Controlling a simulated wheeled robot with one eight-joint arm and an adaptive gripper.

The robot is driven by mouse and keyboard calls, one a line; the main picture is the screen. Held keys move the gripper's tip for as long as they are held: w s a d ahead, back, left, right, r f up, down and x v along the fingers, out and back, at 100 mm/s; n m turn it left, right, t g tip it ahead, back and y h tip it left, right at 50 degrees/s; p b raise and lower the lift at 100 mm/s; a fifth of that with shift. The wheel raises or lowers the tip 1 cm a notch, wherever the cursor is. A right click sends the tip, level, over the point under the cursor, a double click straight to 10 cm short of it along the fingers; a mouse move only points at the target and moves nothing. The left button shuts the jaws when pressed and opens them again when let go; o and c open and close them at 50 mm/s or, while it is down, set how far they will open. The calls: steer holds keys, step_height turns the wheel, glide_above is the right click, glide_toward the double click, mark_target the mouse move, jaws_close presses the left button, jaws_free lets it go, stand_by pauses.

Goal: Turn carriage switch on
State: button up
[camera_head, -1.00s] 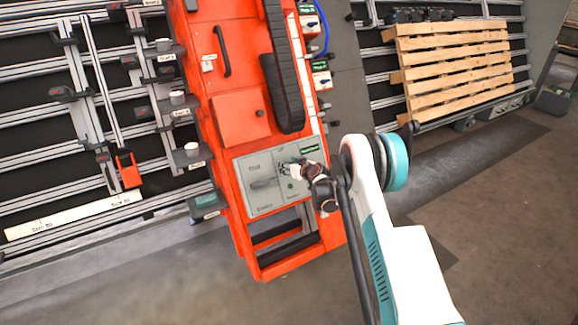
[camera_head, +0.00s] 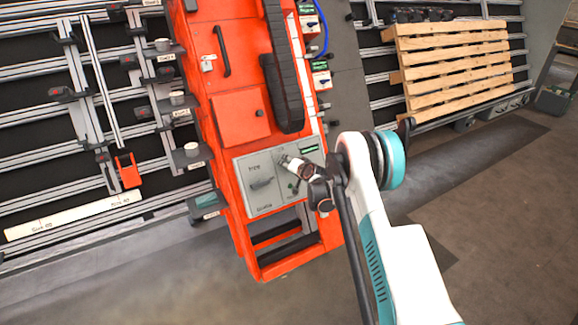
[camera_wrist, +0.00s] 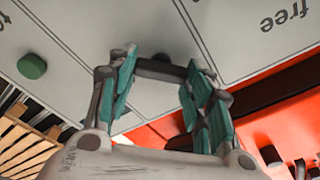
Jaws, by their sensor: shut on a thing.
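The grey switch panel (camera_head: 262,206) is set in the front of the tilted orange cabinet (camera_head: 205,75). Its left half has a grey lever handle (camera_head: 263,183) under a small label. My gripper (camera_head: 288,163) is at the upper part of the right half, by the seam between the halves. In the wrist view its teal-padded fingers (camera_wrist: 160,70) stand apart, with a dark grey bar (camera_wrist: 160,68) between them, apparently the switch handle; its ends are hidden by the fingers. A green button (camera_wrist: 32,66) lies left of the fingers, and inverted lettering "free" (camera_wrist: 286,14) is at upper right.
A wooden pallet (camera_head: 455,65) rests on rails at the upper right. Grey rails (camera_head: 85,60) with clamps and an orange block (camera_head: 128,170) are left of the cabinet. A black cable chain (camera_head: 283,75) runs down it. The floor (camera_head: 500,250) at lower right is clear.

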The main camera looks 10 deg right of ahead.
steer(key=m, duration=0.4)
steer(key=shift+m+h, duration=0.3)
steer(key=shift+m, duration=0.1)
steer(key=shift+f+m+g, duration=0.1)
steer(key=shift+m+g, duration=0.2)
steer(key=shift+m, duration=1.6)
steer(key=shift+c, duration=0.2)
steer(key=shift+o, duration=0.2)
steer(key=o, duration=1)
steer(key=shift+o, duration=0.2)
steer(key=shift+s+d, duration=0.1)
steer(key=shift+s, duration=0.05)
steer(key=v, duration=1.1)
steer(key=shift+s+r, duration=0.25)
steer(key=shift+s, duration=0.1)
